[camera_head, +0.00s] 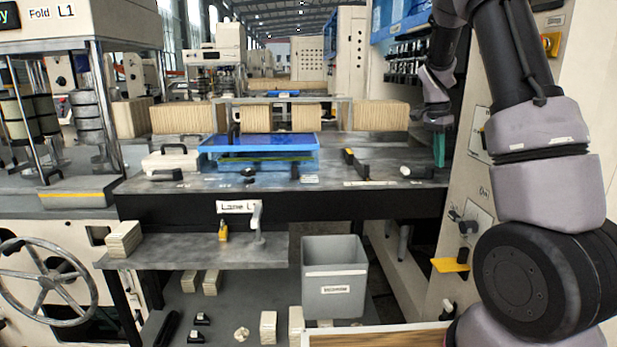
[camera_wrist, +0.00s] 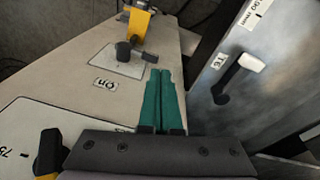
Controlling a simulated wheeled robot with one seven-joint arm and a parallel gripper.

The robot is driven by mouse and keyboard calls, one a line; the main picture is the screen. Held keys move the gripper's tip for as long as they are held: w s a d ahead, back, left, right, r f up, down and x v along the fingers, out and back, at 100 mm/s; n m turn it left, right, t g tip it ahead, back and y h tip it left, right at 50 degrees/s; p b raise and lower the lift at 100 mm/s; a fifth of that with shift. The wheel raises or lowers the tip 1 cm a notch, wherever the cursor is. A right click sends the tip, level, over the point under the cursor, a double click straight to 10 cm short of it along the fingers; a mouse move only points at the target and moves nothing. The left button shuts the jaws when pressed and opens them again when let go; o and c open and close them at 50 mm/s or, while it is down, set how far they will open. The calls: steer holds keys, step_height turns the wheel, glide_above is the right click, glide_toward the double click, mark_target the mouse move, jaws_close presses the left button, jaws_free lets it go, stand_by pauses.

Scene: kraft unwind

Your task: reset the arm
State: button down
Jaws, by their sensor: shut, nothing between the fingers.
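My arm rises at the right of the head view and bends over, with the wrist hanging down at the right end of the table. My gripper (camera_head: 439,150) has green fingers that point down there, beside the cream machine panel. In the wrist view my gripper (camera_wrist: 166,75) shows its two green fingers side by side and touching, with nothing between them. The fingertips are near the panel with the black lever switch (camera_wrist: 130,52) and the "On" label (camera_wrist: 104,84). The fingers appear apart from the switch.
The metal table (camera_head: 350,183) holds a blue tray (camera_head: 260,141), a white case (camera_head: 171,159) and a black-and-white handle (camera_head: 417,172). A grey bin (camera_head: 335,285) stands below. A yellow lever (camera_head: 450,265) juts from the cream panel. A handwheel (camera_head: 45,282) stands at far left.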

steer(key=s+a+r+n+t+y, duration=0.2)
steer(key=s+a+r+n, duration=0.1)
steer(key=s+a+r, duration=0.3)
steer(key=s+a+r+n+t+y, duration=0.1)
steer(key=s+a+r+n+t, duration=0.2)
steer(key=s+r, duration=0.55)
steer(key=s+a+r+n+t, duration=0.1)
steer(key=s+a+n, duration=0.1)
steer(key=s, duration=0.4)
steer(key=s+a+n+t, duration=0.1)
steer(key=s+a+n, duration=0.2)
steer(key=s, duration=0.4)
steer(key=shift+s+a+r+t+y, duration=0.3)
steer(key=shift+a+r+y, duration=0.1)
steer(key=shift+a, duration=0.45)
steer(key=shift+w+d, duration=0.1)
